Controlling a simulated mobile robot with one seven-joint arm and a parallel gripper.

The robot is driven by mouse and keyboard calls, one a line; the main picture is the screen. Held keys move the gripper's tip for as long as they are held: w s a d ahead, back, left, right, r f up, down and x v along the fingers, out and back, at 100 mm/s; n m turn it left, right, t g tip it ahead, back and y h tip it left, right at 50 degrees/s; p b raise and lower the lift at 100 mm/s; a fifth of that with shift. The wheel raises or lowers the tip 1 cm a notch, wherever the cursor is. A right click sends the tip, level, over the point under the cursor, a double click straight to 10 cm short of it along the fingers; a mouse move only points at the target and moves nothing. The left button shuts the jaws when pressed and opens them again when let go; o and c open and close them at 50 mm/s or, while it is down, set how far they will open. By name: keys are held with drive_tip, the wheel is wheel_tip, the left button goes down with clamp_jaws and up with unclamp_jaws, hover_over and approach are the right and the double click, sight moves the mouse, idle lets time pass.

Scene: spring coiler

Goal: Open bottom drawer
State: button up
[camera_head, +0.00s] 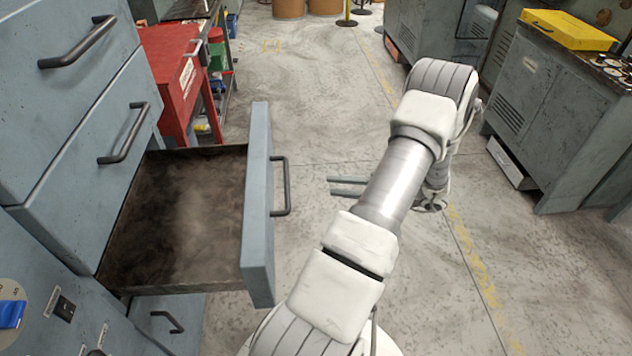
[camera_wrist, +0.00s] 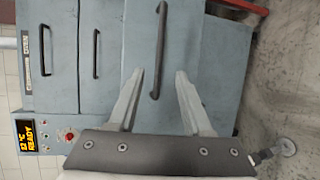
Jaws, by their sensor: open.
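The bottom drawer (camera_head: 190,335) of the blue-grey cabinet is at the lower left of the head view. It looks shut, with a dark bar handle (camera_head: 165,322), and the drawer above partly covers it. That drawer above (camera_head: 262,225) is pulled well out and looks empty, with its handle (camera_head: 280,185) facing right. My gripper (camera_head: 330,186) is open and empty, apart from this handle and to its right. In the wrist view, which is turned sideways, a handle (camera_wrist: 160,40) appears beyond and between my fingertips (camera_wrist: 160,72). The bottom drawer's handle cannot be made out there.
Two upper drawers (camera_head: 75,130) look shut. A panel with a lit display (camera_wrist: 35,135) sits on the cabinet. A red cabinet (camera_head: 170,75) stands behind the open drawer. A grey cabinet (camera_head: 560,120) stands at the right. The floor (camera_head: 300,90) between is clear.

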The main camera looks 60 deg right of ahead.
drive_tip(key=shift+v, duration=1.4)
